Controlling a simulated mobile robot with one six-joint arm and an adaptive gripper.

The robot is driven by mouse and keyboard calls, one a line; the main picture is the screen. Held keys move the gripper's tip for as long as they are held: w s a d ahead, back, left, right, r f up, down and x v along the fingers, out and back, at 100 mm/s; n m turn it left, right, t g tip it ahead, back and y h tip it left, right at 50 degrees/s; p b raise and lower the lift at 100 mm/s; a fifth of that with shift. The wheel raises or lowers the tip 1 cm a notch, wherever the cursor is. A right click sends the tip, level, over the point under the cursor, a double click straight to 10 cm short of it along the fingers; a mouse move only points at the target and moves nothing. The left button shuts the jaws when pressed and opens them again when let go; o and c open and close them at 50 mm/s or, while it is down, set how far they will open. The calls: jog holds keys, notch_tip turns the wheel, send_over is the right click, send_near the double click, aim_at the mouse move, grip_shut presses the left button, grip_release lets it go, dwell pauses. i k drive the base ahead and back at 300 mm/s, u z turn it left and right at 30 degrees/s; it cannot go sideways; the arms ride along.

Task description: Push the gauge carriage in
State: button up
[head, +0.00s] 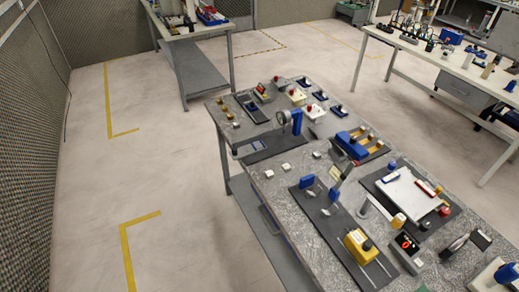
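A yellow block with a black knob (357,242) sits on two thin pale rods at the near end of a dark plate (328,231). A round dial gauge (284,118) stands by a blue upright (297,121) farther back, beside a dark plate (262,149) with a small blue part. I cannot tell which of these is the gauge carriage. My gripper is not in view.
The grey speckled workbench (283,185) is crowded with fixtures. A dark mat with a white plate (408,196) lies right of the yellow block, and a grey box with red buttons (406,246) is nearby. The pale floor (170,165) at left is clear.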

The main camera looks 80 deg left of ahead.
aim_at(236, 154)
jog(key=z, duration=0.05)
jog(key=k, duration=0.35)
jog(key=u, duration=3.95)
